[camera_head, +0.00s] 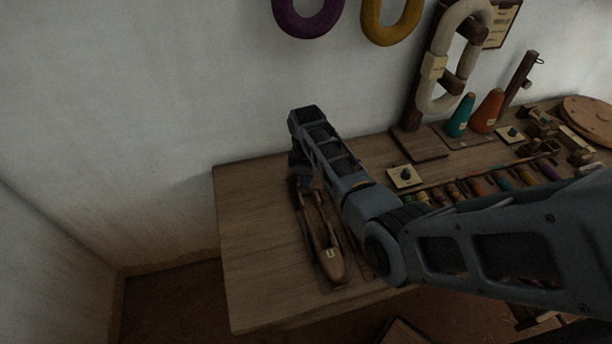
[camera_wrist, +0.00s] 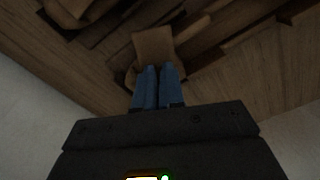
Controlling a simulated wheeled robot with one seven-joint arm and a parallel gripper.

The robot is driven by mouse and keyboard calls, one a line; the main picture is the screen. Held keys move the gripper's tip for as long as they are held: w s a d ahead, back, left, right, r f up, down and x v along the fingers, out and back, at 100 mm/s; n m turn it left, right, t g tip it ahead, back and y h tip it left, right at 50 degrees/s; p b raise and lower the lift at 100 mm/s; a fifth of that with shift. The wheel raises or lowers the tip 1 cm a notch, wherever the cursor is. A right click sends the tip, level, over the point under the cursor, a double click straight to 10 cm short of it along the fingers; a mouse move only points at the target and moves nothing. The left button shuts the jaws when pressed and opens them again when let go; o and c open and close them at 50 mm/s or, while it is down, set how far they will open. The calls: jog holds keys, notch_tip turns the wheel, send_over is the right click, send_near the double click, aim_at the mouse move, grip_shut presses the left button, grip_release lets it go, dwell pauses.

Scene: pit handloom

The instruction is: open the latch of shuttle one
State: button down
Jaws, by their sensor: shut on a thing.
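A long wooden boat-shaped shuttle (camera_head: 334,262) lies on the left part of the table, with a pale tag near its near end. The tag's mark is too small to read. My gripper (camera_head: 302,182) points down at the shuttle's far end, and my arm covers part of that end. In the wrist view, the blue fingers (camera_wrist: 158,82) are close together, shut on a small part at the shuttle, apparently its latch, which they mostly hide. A light brown flat piece (camera_wrist: 153,46) shows just beyond the fingertips.
The wooden table (camera_head: 253,240) is bare left of the shuttle. To the right are a small pale plate with a dark knob (camera_head: 404,177), a row of coloured bobbins, a teal cone (camera_head: 461,116) and an orange cone (camera_head: 487,111). A wall stands close behind.

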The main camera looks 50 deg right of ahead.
jog(key=n+p, duration=0.1)
jog(key=n, duration=0.3)
jog(key=shift+w+d+n, duration=0.1)
jog(key=shift+n, duration=0.3)
dwell(0.4)
jog(key=c, duration=1.2)
grip_release()
jog(key=shift+c, duration=0.2)
